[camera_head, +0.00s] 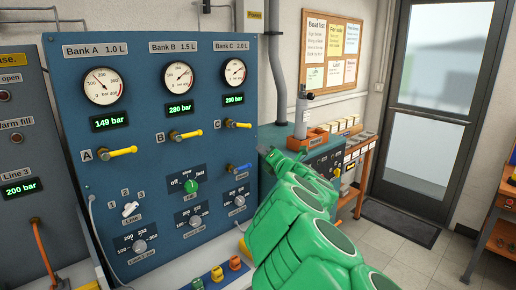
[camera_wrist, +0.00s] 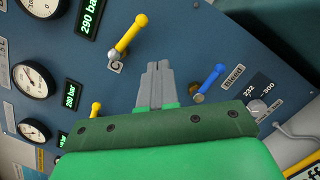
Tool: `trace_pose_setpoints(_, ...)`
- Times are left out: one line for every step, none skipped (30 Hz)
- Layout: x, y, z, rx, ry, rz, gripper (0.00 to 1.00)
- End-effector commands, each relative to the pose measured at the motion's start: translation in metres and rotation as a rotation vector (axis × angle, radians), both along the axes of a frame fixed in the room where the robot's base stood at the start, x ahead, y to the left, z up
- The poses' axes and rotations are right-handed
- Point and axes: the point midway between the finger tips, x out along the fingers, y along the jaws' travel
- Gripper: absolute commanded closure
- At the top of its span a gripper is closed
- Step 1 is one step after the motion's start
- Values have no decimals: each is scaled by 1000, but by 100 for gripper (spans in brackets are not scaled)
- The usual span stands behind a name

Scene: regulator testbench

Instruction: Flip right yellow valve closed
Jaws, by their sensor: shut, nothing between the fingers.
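The right yellow valve, marked C (camera_head: 238,125), is on the blue panel under the Bank C gauge. Its lever points right, roughly level, in the head view. In the wrist view valve C (camera_wrist: 132,32) shows at upper left, its lever slanting up and right from its pivot. My gripper (camera_head: 267,152) is in front of the panel's right edge, below and right of valve C in the head view. In the wrist view my gripper (camera_wrist: 159,66) has its grey fingers together and empty, between valve C and the blue lever (camera_wrist: 211,79). No contact with either shows.
Yellow valves A (camera_head: 122,151) and B (camera_head: 187,134) sit left of C with levers also roughly level. The blue bleed lever (camera_head: 240,169) is below C, close to my gripper. Knobs and a green-knobbed switch (camera_head: 190,186) fill the lower panel.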

Motion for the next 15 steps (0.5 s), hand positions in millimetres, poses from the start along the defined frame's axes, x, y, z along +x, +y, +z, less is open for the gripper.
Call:
trace_pose_setpoints(-4, -5, -2, -2, 2, -4, 100)
trace_pose_setpoints(-6, -7, -3, -2, 4, -4, 100)
trace_pose_setpoints(-9, -9, -4, -2, 3, -4, 100)
trace_pose_setpoints(-12, -11, -4, -2, 3, -2, 100)
trace_pose_setpoints(-14, -13, -4, -1, 2, -2, 100)
trace_pose_setpoints(-17, -15, -5, 0, 2, 0, 100)
trace_pose_setpoints(-19, -17, -6, 0, 2, -1, 100)
trace_pose_setpoints(-21, -19, -6, 0, 3, -2, 100)
trace_pose_setpoints(-23, -22, -7, 0, 3, -3, 100)
trace_pose_setpoints(-24, -23, -7, 0, 3, -3, 100)
trace_pose_setpoints(-25, -24, -7, 0, 2, -4, 100)
trace_pose_setpoints(-27, -25, -7, 0, 1, -3, 100)
trace_pose_setpoints(-28, -26, -7, 0, 1, -3, 100)
trace_pose_setpoints(-29, -27, -7, 0, 0, -3, 100)
trace_pose_setpoints(-29, -27, -7, 0, 0, -3, 100)
